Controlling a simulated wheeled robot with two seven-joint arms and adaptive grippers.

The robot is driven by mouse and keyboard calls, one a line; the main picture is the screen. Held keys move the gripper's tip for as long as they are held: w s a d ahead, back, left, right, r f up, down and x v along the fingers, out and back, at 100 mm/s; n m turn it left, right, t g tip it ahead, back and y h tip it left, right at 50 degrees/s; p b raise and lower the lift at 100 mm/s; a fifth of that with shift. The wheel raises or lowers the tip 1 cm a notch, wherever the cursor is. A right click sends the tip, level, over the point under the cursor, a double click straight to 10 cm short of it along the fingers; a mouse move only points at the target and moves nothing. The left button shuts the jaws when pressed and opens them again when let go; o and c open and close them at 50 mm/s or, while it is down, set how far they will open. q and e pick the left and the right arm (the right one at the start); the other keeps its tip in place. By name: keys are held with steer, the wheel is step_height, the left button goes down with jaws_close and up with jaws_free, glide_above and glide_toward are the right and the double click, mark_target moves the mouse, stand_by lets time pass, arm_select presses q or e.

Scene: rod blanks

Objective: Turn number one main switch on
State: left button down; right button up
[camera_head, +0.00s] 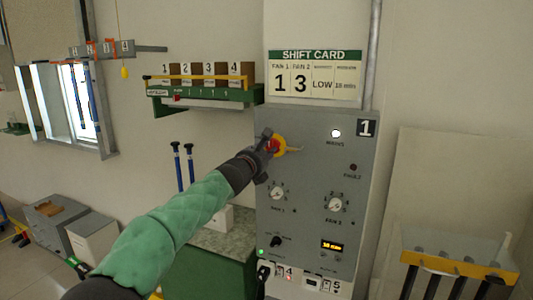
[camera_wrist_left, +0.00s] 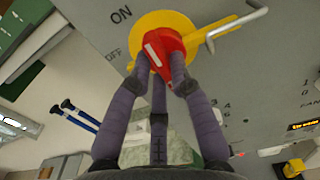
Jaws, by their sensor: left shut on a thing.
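The number one main switch is a red handle (camera_head: 271,146) on a yellow round plate (camera_head: 281,147), on the upper left of the grey panel (camera_head: 310,125) marked 1. In the left wrist view the red handle (camera_wrist_left: 158,45) has a white stripe, and ON and OFF are printed left of the yellow plate (camera_wrist_left: 185,22). I cannot tell for sure which word the handle points at. My left gripper (camera_head: 264,151) is shut on the red handle, with its fingers around it in the left wrist view (camera_wrist_left: 163,75). My right gripper is not in view.
A metal rod (camera_wrist_left: 238,22) sticks out beside the yellow plate. A MAINS lamp (camera_head: 336,133) looks bright white. Fan dials (camera_head: 277,193) and an amber display (camera_head: 332,246) sit lower on the panel. A green rack (camera_head: 205,96) hangs left; a yellow-edged rack (camera_head: 460,266) stands right.

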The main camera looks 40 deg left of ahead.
arm_select(q)
steer(key=shift+f, duration=0.15)
steer(key=c, duration=1.1)
jaws_free()
steer(key=v, duration=1.2)
